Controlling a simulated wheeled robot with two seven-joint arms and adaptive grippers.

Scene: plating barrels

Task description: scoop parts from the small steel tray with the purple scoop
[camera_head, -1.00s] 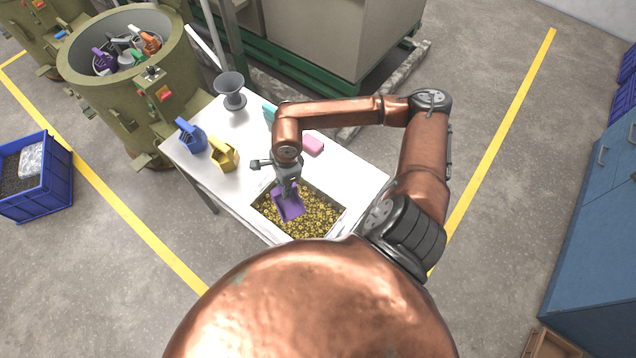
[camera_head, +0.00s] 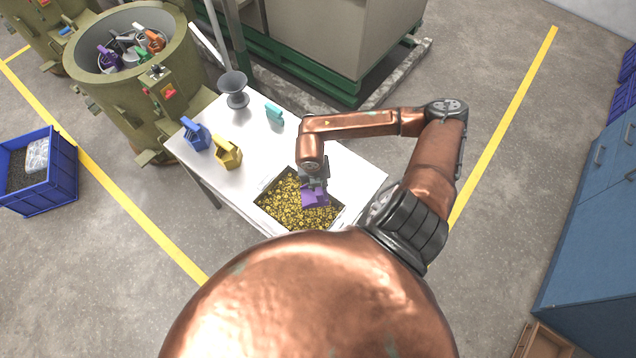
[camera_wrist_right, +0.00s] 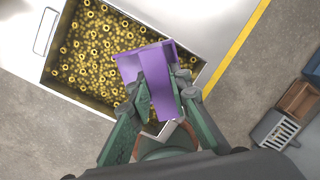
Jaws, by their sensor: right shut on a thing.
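The purple scoop (camera_head: 315,195) is at the right part of the small steel tray (camera_head: 262,199), over the brass-coloured ring-shaped parts (camera_head: 291,206). My right gripper (camera_head: 314,180) is shut on the scoop. In the right wrist view, the gripper's fingers (camera_wrist_right: 158,92) close around the purple scoop (camera_wrist_right: 138,65). The tray (camera_wrist_right: 52,76) and parts (camera_wrist_right: 92,50) lie beneath and to the left. I see no parts in the scoop; how deep it reaches into the parts is unclear. My left gripper is not in view.
The white table (camera_head: 258,152) also holds a blue scoop (camera_head: 194,134), a yellow scoop (camera_head: 227,152), a teal scoop (camera_head: 274,113) and a grey funnel-like stand (camera_head: 234,88). An olive barrel (camera_head: 150,90) with several scoops inside stands at the upper left. A blue crate (camera_head: 48,181) stands on the floor.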

